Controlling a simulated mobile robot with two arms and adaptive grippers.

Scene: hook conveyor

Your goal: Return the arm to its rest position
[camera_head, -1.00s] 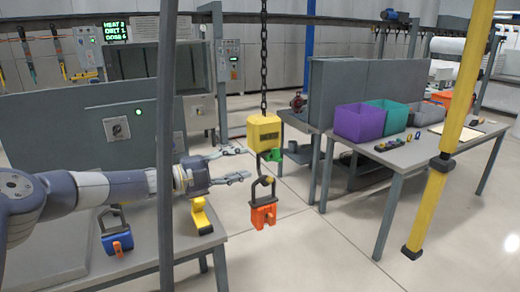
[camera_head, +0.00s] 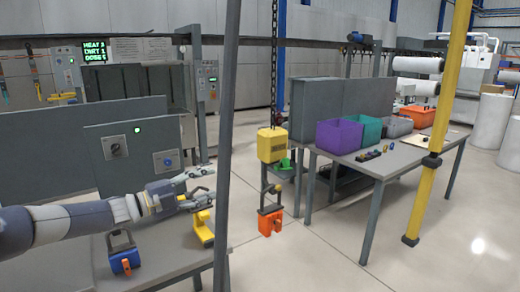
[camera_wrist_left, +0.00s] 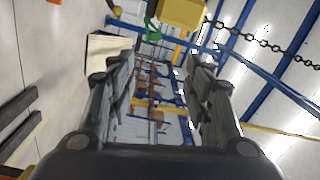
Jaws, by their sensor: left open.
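My left arm comes in from the left in the head view. My left gripper (camera_head: 200,188) is open and empty above the table (camera_head: 66,262) at the left, left of the hanging chain. In the left wrist view its two fingers (camera_wrist_left: 160,85) stand apart with nothing between them. An orange part with a dark handle (camera_head: 271,226) hangs below the yellow hoist block (camera_head: 271,145), apart from the gripper. The hoist block also shows at the top of the left wrist view (camera_wrist_left: 183,12). My right gripper is not in view.
A blue part with a dark handle (camera_head: 125,261) and a yellow part (camera_head: 203,230) are on the left table. A grey post (camera_head: 226,150) stands in front. The right table (camera_head: 390,160) carries purple (camera_head: 338,134), teal and grey bins. A yellow pole (camera_head: 440,130) stands at the right.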

